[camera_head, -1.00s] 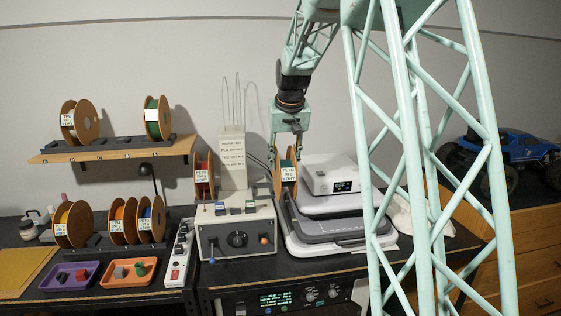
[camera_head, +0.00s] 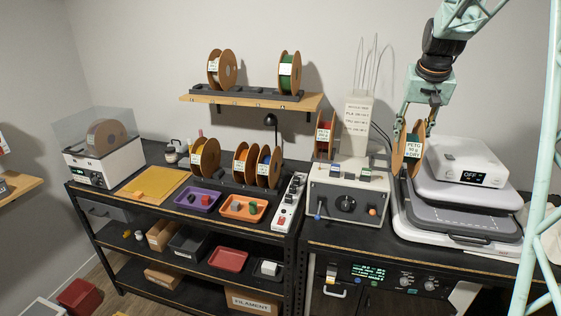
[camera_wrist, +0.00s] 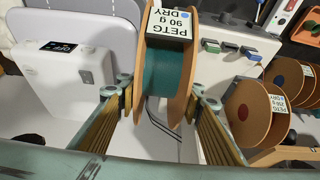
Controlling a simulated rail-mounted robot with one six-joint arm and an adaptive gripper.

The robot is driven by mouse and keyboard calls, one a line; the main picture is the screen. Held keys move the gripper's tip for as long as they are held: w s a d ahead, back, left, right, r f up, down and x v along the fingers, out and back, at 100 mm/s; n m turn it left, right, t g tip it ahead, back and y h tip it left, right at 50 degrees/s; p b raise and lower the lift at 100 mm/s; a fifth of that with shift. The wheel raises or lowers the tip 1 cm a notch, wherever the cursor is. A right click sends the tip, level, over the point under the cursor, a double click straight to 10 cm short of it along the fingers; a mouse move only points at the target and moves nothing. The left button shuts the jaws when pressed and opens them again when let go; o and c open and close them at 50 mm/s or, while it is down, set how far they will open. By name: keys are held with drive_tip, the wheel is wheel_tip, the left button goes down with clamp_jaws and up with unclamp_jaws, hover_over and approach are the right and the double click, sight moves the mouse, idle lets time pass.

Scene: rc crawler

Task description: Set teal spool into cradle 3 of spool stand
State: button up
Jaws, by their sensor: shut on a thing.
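The teal spool (camera_head: 413,147) has brown flanges and a white PETG label reading 90 g and DRY. In the wrist view its teal winding (camera_wrist: 166,72) shows between the flanges. My gripper (camera_wrist: 160,103) is shut on it, with a finger at each side. One dark cradle rack (camera_head: 232,93) is on the wall shelf, holding a white spool left and a green spool right, with a gap between. Another rack (camera_head: 228,183) is on the bench.
Yellow (camera_head: 205,158), orange (camera_head: 245,162) and blue (camera_head: 268,167) spools stand in the bench rack. A red spool (camera_head: 325,133) stands beside the tower of the control box (camera_head: 345,192). A black lamp (camera_head: 271,122) rises below the wall shelf (camera_head: 310,102). Purple and orange trays lie in front.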

drive_tip(key=s+a+f+n+b, duration=0.1)
drive_tip(key=s+a+n+b, duration=0.1)
drive_tip(key=a, duration=0.8)
drive_tip(key=s+a+f+n+y+b, duration=0.1)
drive_tip(key=a+b, duration=0.4)
drive_tip(key=a, duration=0.6)
drive_tip(key=s+n, duration=0.1)
drive_tip(key=s, duration=0.1)
drive_tip(key=shift+s+y, duration=0.3)
drive_tip(key=shift+s, duration=0.05)
drive_tip(key=shift+a, duration=0.15)
